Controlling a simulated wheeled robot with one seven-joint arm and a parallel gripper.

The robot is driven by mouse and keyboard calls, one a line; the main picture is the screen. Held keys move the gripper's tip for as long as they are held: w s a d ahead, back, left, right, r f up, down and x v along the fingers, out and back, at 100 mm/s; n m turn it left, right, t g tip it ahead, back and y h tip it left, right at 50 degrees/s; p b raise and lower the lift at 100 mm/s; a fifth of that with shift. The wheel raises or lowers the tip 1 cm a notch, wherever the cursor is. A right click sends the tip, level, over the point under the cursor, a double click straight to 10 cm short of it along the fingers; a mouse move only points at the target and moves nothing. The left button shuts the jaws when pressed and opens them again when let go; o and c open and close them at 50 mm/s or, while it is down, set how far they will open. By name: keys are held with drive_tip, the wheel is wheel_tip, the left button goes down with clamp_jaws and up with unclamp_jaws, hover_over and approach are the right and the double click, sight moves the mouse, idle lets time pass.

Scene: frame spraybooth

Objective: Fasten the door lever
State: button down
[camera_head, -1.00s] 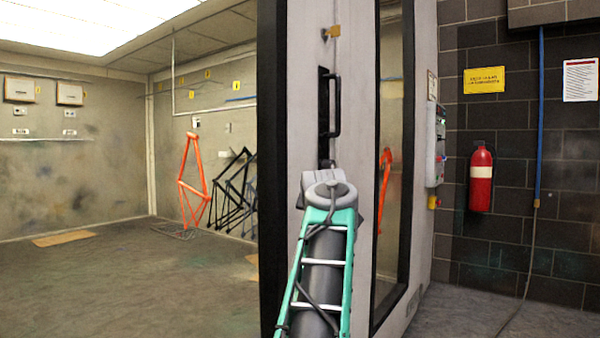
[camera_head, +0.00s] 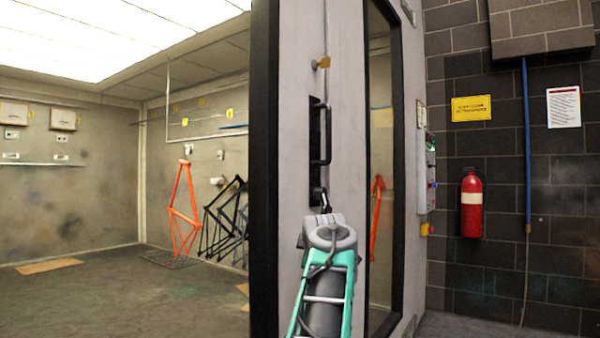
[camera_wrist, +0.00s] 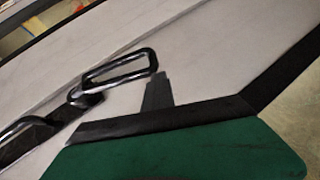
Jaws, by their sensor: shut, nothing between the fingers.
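Just below the handle is the black door lever (camera_head: 319,196), pointing down and slightly right. In the wrist view the lever (camera_wrist: 120,68) is a looped black piece on a pivot beside the end of the handle (camera_wrist: 25,137). My gripper (camera_wrist: 157,92) is shut and empty, close beside the lever's loop, apparently not gripping it. Contact cannot be told. In the head view my teal wrist hides the fingertips.
A brass-coloured fitting (camera_head: 321,63) sits above the handle. At right are a control box (camera_head: 427,172) and a fire extinguisher (camera_head: 471,205) on dark brick.

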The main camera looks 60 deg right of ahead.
drive_tip(key=shift+d+f, duration=0.1)
drive_tip(key=shift+f, duration=0.45)
drive_tip(key=s+a+r, duration=0.1)
drive_tip(key=s+a, duration=0.1)
drive_tip(key=a, duration=0.4)
drive_tip(key=s+a+r+b, duration=0.1)
drive_tip(key=s+a, duration=0.1)
drive_tip(key=a, duration=0.4)
drive_tip(key=shift+a+r, duration=0.3)
drive_tip(key=shift+a, duration=0.05)
